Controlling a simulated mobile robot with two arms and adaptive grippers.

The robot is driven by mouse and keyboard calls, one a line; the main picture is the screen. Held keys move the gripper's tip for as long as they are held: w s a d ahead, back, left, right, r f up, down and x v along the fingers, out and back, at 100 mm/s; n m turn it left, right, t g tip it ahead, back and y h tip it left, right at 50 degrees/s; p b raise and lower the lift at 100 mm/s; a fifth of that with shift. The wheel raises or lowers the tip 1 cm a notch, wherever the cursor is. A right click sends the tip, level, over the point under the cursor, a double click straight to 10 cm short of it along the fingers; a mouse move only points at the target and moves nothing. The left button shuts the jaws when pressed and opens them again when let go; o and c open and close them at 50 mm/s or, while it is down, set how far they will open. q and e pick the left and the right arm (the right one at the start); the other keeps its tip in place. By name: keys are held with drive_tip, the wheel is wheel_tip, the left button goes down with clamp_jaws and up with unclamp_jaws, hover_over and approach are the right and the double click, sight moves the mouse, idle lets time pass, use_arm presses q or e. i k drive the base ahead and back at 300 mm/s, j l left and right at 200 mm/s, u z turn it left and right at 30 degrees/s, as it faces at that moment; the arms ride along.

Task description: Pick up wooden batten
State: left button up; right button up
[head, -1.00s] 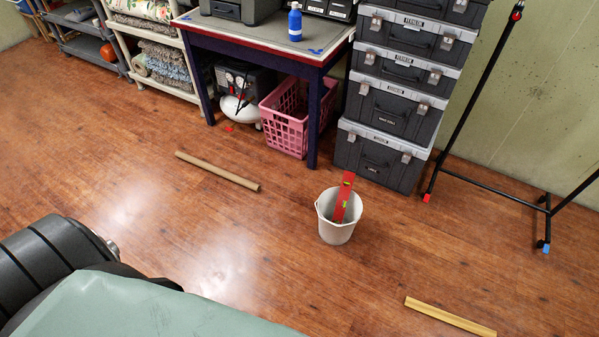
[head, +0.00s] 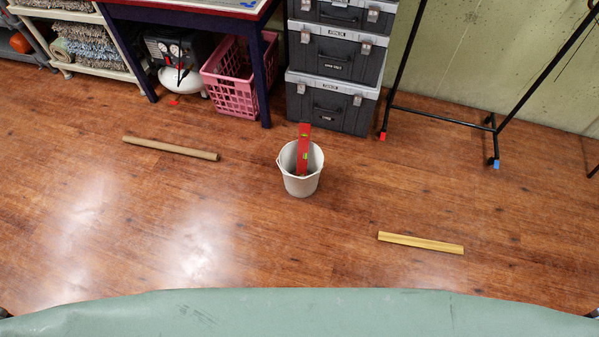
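Two long thin pieces lie apart on the floor. A pale yellow wooden batten (head: 420,243) lies at the right, nearly level in the picture, with a darker line along its length. A duller brown stick or tube (head: 171,148) lies at the left, farther off; I cannot tell whether it is wood or cardboard. Neither of my grippers shows. Only small dark parts, perhaps of my arms, show at the lower left and right edges.
A white bucket (head: 300,184) holding a red spirit level (head: 304,150) stands between the two pieces. Behind are a pink basket (head: 230,88), a blue-legged table (head: 262,80), stacked tool cases (head: 331,102) and a black rack (head: 440,118). The near floor is clear.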

sight(414, 242)
drive_tip(key=z, duration=1.55)
drive_tip(key=u, duration=0.45)
drive_tip(key=l+u, duration=0.45)
drive_tip(key=l, duration=0.15)
drive_tip(key=l+u, duration=0.45)
drive_tip(key=l, duration=0.2)
